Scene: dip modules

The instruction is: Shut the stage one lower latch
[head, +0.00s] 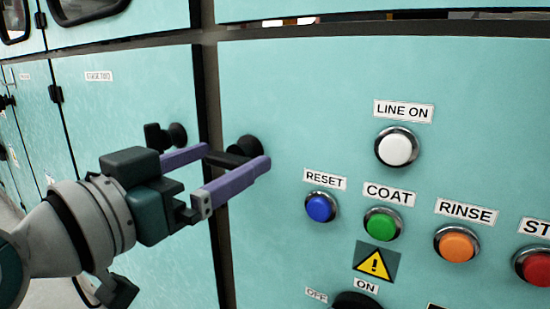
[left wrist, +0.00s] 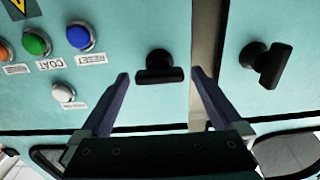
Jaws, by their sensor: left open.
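A black latch (head: 245,148) sits on the button panel (head: 300,90), beside the dark gap at its left edge. Its bar lies crosswise in the left wrist view (left wrist: 160,72). A second black latch (head: 170,136) sits on the door left of the gap; in the left wrist view its bar (left wrist: 273,64) stands steeply tilted. No label shows which latch is stage one lower. My left gripper (head: 234,160) is open, its purple fingers around the panel latch. In the left wrist view the latch shows between the fingertips (left wrist: 160,77), apart from both. My right gripper is out of view.
Right of the latch are a blue RESET button (head: 320,207), a green COAT button (head: 382,224), an orange RINSE button (head: 457,244) and a white LINE ON button (head: 397,147). A small label (head: 99,76) marks the left door (head: 120,100).

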